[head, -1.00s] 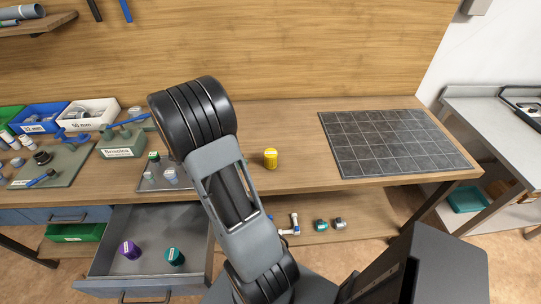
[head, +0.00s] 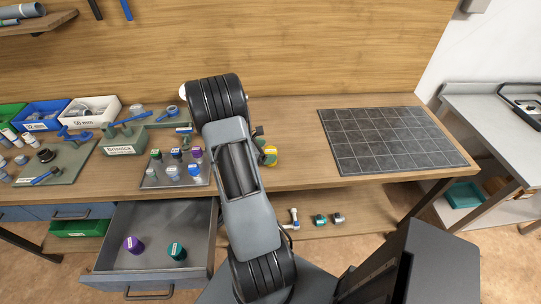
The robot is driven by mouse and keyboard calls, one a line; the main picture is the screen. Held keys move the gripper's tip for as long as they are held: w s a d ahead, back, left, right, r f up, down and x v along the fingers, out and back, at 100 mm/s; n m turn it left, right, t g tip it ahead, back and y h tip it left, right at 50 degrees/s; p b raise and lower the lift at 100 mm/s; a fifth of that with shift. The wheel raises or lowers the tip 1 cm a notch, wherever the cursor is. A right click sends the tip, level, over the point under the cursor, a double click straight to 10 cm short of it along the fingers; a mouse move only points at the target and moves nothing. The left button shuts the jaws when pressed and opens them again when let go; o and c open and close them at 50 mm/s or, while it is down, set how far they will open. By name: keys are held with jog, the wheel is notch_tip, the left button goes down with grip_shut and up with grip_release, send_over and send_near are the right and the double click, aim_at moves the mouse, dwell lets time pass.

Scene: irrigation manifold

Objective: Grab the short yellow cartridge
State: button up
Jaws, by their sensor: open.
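My gripper (head: 261,141) is mostly hidden behind my arm; only a small dark part shows, right above the cartridge in the picture. It is open. Whether its fingers are around the cartridge or only beside it cannot be told.
A grey tray (head: 150,182) with several small cartridges lies left of my arm. A dark gridded mat (head: 390,140) lies to the right. An open drawer (head: 205,262) below holds a purple cartridge (head: 133,244) and a teal one (head: 177,251). Bench between cartridge and mat is clear.

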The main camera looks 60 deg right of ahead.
jog(key=shift+x, duration=1.3)
jog(key=c, duration=1.1)
